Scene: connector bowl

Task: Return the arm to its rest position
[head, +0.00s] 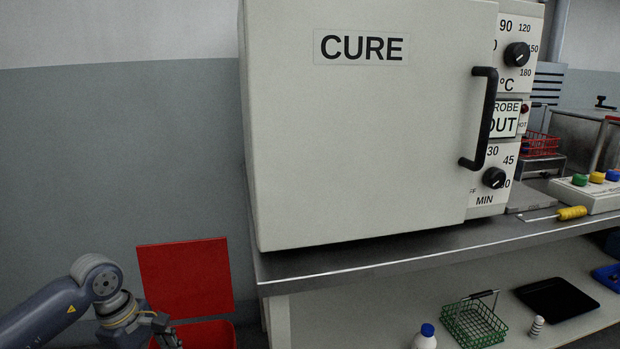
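My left arm comes in from the lower left of the head view. My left gripper (164,331) is at the bottom edge, in front of a red bin with a raised lid. Its fingers are small, dark and partly cut off by the frame, so I cannot tell if they are open or shut, and I see nothing clearly held. My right arm and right gripper are out of view.
A large oven marked CURE (360,140), door shut, stands on a steel bench (400,258). The red bin's lid (186,278) is beside the bench. A green basket (474,324), a bottle (425,338) and a black tray (557,300) sit on the lower shelf.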

